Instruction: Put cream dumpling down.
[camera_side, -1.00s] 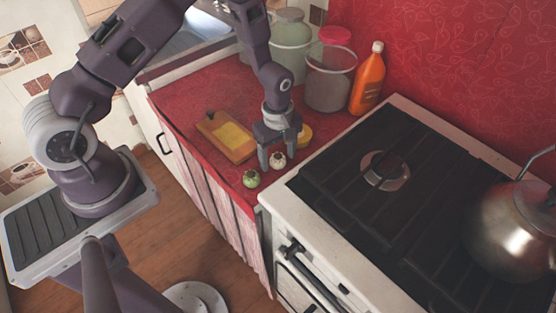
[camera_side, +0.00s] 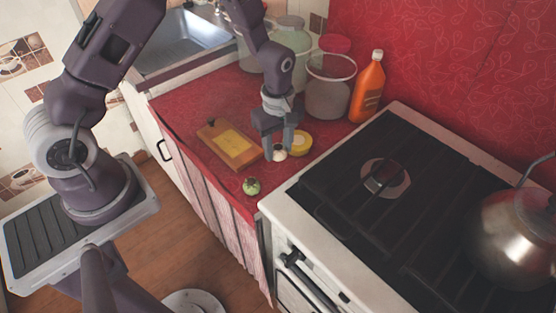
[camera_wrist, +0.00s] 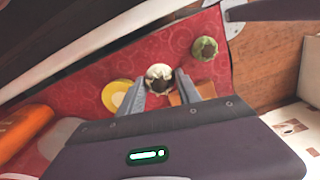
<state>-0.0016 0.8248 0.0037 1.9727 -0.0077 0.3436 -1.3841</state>
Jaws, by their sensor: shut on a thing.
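The cream dumpling (camera_side: 279,154), small and round with a dark top, is between the fingertips of my gripper (camera_side: 279,150). In the wrist view the cream dumpling (camera_wrist: 159,72) sits at the ends of both fingers of my gripper (camera_wrist: 160,82), which are shut on it. It is over the red counter (camera_side: 190,105), between the board and the yellow round thing. I cannot tell for sure whether it touches the cloth. A green dumpling (camera_side: 251,186) stands apart on the counter near the front edge; it also shows in the wrist view (camera_wrist: 204,48).
A wooden board (camera_side: 213,135) with a yellow patch lies left of my gripper. A yellow round thing (camera_side: 300,143) is close on the right. Jars (camera_side: 328,92) and an orange bottle (camera_side: 368,86) stand behind. The stove (camera_side: 350,215) borders the counter at right.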

